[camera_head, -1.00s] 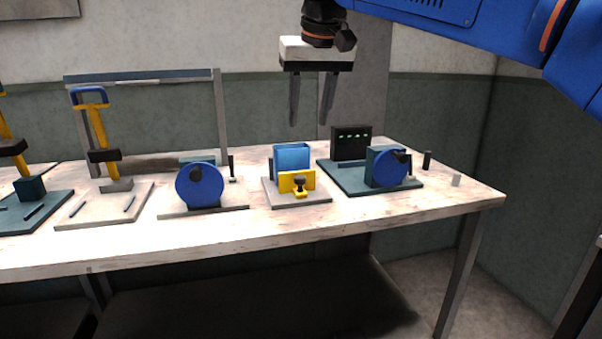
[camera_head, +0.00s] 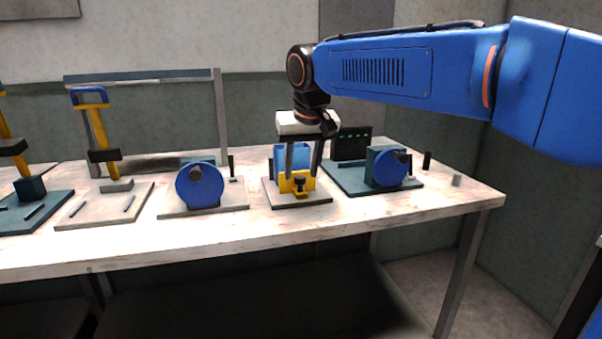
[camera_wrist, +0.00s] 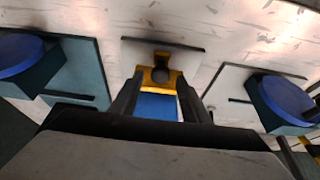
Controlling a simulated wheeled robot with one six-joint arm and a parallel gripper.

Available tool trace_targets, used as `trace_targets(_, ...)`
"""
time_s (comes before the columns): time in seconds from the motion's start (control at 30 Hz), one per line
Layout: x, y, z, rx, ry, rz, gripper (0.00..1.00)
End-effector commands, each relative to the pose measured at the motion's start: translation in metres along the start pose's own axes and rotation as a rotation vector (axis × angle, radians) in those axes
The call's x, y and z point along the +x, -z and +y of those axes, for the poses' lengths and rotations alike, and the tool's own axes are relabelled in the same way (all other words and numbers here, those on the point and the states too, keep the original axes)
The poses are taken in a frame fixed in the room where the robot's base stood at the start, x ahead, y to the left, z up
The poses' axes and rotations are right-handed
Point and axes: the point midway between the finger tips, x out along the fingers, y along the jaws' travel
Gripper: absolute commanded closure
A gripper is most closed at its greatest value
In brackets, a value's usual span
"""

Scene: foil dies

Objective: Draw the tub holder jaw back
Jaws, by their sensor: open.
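The tub holder has a yellow jaw (camera_head: 284,186) with a dark knob (camera_head: 300,182) at its front, on a pale base plate (camera_head: 318,201). The blue tub (camera_head: 280,152) stands behind the jaw. In the wrist view the yellow jaw (camera_wrist: 146,83), the knob (camera_wrist: 161,75) and the blue tub (camera_wrist: 155,107) show between the fingers. My gripper (camera_head: 302,176) is open, pointing down over the holder. Its fingers hide part of the tub and jaw. The fingertips are close to the jaw; whether they touch it I cannot tell.
A station with a blue disc (camera_head: 199,187) stands left of the holder, and another with a blue disc (camera_head: 389,170) and a dark panel (camera_head: 347,146) stands right. Two presses with yellow columns (camera_head: 110,139) stand farther left. The bench front (camera_head: 290,229) is clear.

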Motion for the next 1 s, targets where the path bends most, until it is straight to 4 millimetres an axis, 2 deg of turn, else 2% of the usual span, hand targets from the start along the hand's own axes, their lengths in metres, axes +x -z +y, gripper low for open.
trace_targets(0.2, 0.015, 0.0, 0.0, 0.0, 0.0, 0.0, 0.58)
trace_targets(0.5, 0.017, 0.0, 0.0, 0.0, 0.0, 0.0, 0.58)
trace_targets(0.53, 0.017, 0.0, 0.0, 0.0, 0.0, 0.0, 0.63)
trace_targets(0.7, 0.017, 0.0, 0.0, 0.0, 0.0, 0.0, 1.0)
trace_targets(0.87, 0.017, 0.001, 0.0, 0.0, 0.0, 0.0, 1.0)
trace_targets(1.0, 0.022, 0.01, 0.0, 0.0, 0.0, -0.001, 1.0)
